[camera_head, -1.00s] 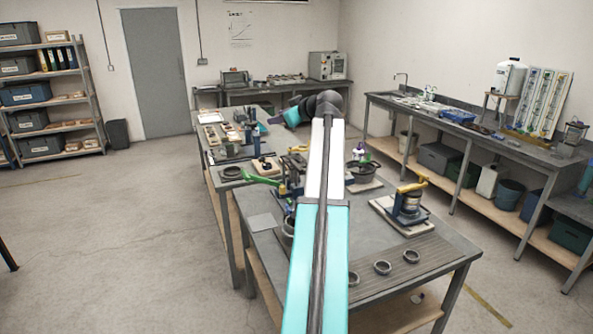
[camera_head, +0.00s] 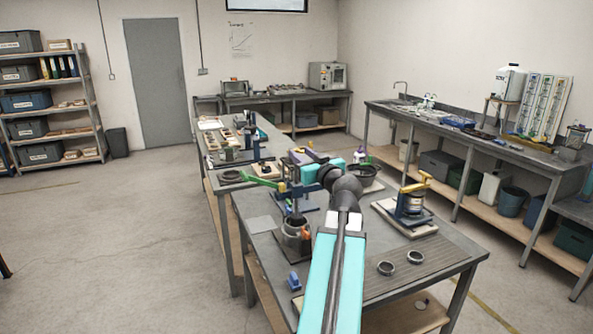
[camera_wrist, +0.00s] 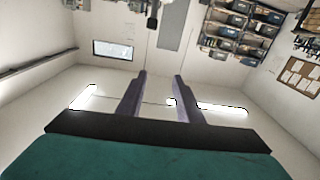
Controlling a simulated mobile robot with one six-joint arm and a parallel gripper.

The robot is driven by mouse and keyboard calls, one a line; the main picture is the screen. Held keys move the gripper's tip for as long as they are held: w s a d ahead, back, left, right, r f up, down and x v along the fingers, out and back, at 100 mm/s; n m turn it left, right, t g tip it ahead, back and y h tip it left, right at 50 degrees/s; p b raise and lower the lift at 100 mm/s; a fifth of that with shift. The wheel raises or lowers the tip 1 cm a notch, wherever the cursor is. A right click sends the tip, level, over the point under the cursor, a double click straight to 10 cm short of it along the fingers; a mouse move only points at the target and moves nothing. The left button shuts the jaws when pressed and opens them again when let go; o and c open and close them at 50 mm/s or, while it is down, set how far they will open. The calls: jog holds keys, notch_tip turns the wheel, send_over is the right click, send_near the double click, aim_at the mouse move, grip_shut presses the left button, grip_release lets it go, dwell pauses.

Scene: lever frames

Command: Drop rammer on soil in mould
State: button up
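A grey metal cylinder that looks like the mould (camera_head: 292,245) stands on a dark base at the left front of the near bench. A dark upright rod, perhaps the rammer (camera_head: 297,205), rises over it; I cannot tell whether it is inside. The soil cannot be made out. My gripper (camera_head: 309,146) is beyond my arm's bend, small and partly hidden in the head view, above the bench behind the mould. In the wrist view my gripper (camera_wrist: 161,76) has two purple fingers apart with nothing between them. That view shows wall and lights, neither mould nor rammer.
A yellow-handled device (camera_head: 410,206) stands on a board at the right. Metal rings (camera_head: 415,257) lie at the front, and a small blue item (camera_head: 294,282) lies at the front left. A green lever (camera_head: 263,181) and a dark pan (camera_head: 366,174) are farther back.

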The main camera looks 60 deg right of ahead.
jog(key=s+f+m+b, duration=0.1)
jog(key=s+f+b, duration=0.2)
jog(key=f, duration=0.4)
jog(key=shift+s+d+f+g, duration=0.2)
jog(key=shift+s+g, duration=0.1)
jog(key=shift+s, duration=0.1)
jog(key=shift+w, duration=0.1)
jog(key=p+x, duration=0.4)
jog(key=x, duration=0.7)
jog(key=shift+w+d+r+p, duration=0.2)
jog(key=shift+w+d+p, duration=0.05)
jog(key=shift+d+p, duration=0.15)
jog(key=shift+p+x, duration=0.3)
jog(key=shift+x, duration=0.55)
jog(key=shift+f, duration=0.1)
grip_shut()
